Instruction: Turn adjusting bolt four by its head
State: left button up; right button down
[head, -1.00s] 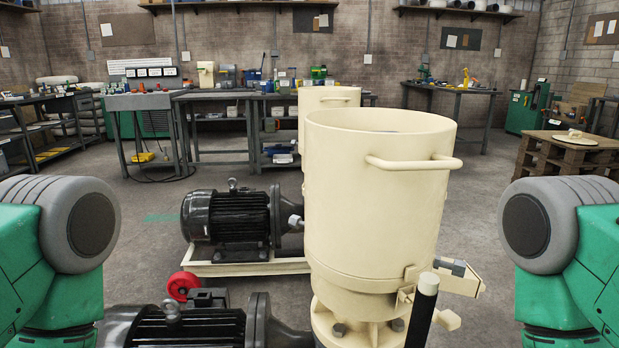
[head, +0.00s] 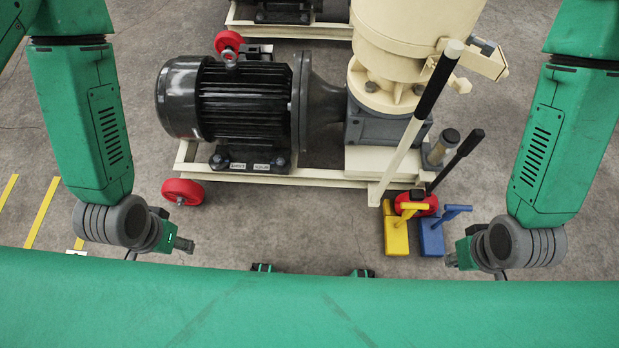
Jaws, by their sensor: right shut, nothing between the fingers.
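The cream pellet mill body (head: 405,40) stands at the top, right of centre, on a grey gearbox block (head: 385,125). Dark bolt heads, one of them a bolt head (head: 372,87), show around its lower flange. I cannot tell which, if any, is adjusting bolt four. My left gripper (head: 186,244) is at the lower left, below the motor and away from the mill; its finger opening is too small to read. My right gripper (head: 449,261) is shut and empty at the lower right, near the blue block and well away from the flange.
A black motor (head: 245,108) lies left of the gearbox on a cream frame (head: 270,175) with red wheels (head: 183,191). A black-and-cream bar (head: 420,115) slants before the mill. A yellow block (head: 396,236), blue block (head: 431,238) and red jack (head: 416,204) stand at right.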

aim_at(489, 48)
jog(key=k+l+z, duration=0.25)
jog(key=l, duration=0.25)
jog(key=l+z, duration=0.25)
jog(key=l, duration=0.2)
jog(key=j+u, duration=0.1)
jog(key=u, duration=0.9)
jog(key=i+z, duration=0.25)
jog(key=z, duration=0.15)
jog(key=i+j+z, duration=0.2)
jog(key=z, duration=0.25)
jog(key=i+j+z, duration=0.15)
jog(key=z, duration=0.25)
jog(key=i+l, duration=0.15)
